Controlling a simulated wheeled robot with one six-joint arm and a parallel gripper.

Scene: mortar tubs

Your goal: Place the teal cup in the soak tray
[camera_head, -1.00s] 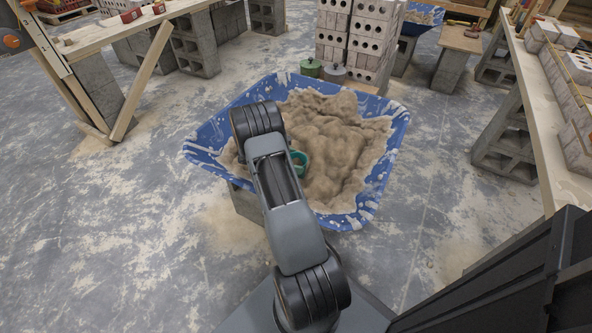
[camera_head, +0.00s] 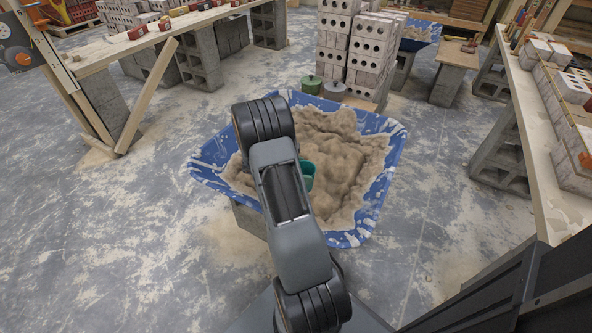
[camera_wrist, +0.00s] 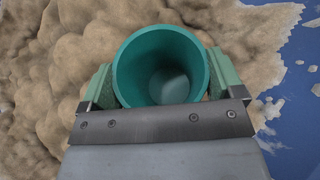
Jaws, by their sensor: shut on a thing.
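The teal cup (camera_wrist: 160,68) is between the two green finger pads of my gripper (camera_wrist: 160,80) in the wrist view. The gripper is shut on it, one pad at each side. The cup's open mouth shows, and its inside looks empty. In the head view the teal cup (camera_head: 308,176) shows in part beside my arm, over the sand-coloured mortar (camera_head: 345,160) in the blue tub (camera_head: 378,190). My arm hides part of the cup and the gripper. I cannot tell how far the cup is above the mortar. I cannot make out a soak tray.
A green lidded pot (camera_head: 311,84) and a grey one (camera_head: 334,90) stand behind the tub, by stacked bricks (camera_head: 375,55). A plank bench (camera_head: 160,38) on blocks is at the left, another bench (camera_head: 540,130) at the right. Open floor (camera_head: 130,230) lies left of the tub.

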